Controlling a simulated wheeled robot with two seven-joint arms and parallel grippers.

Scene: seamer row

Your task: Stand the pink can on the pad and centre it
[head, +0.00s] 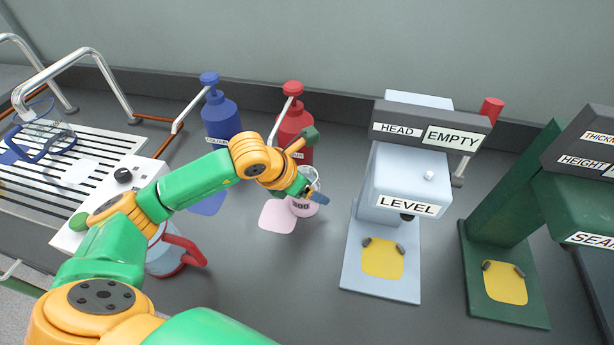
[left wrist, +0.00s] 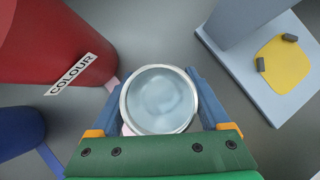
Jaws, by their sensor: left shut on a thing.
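The pink can (head: 304,208) stands or hangs upright just right of the red pump bottle's front, partly hidden by my left gripper (head: 306,194). The gripper is shut on it. In the left wrist view the can (left wrist: 159,99) shows from above, open, with a silver rim and pale, watery-looking contents, between the blue fingers. I cannot tell whether its base touches the counter. A yellow pad (head: 382,259) with two dark stops lies on the pale machine's base, right of the can; it also shows in the wrist view (left wrist: 282,66). My right gripper is not in view.
A pink mat (head: 276,216) lies beside the can. Red (head: 295,128) and blue (head: 220,118) pump bottles stand behind. The pale machine (head: 408,180) reads LEVEL and EMPTY. A green machine (head: 505,225) has another yellow pad (head: 504,284). A red-handled jug (head: 168,262) stands at left.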

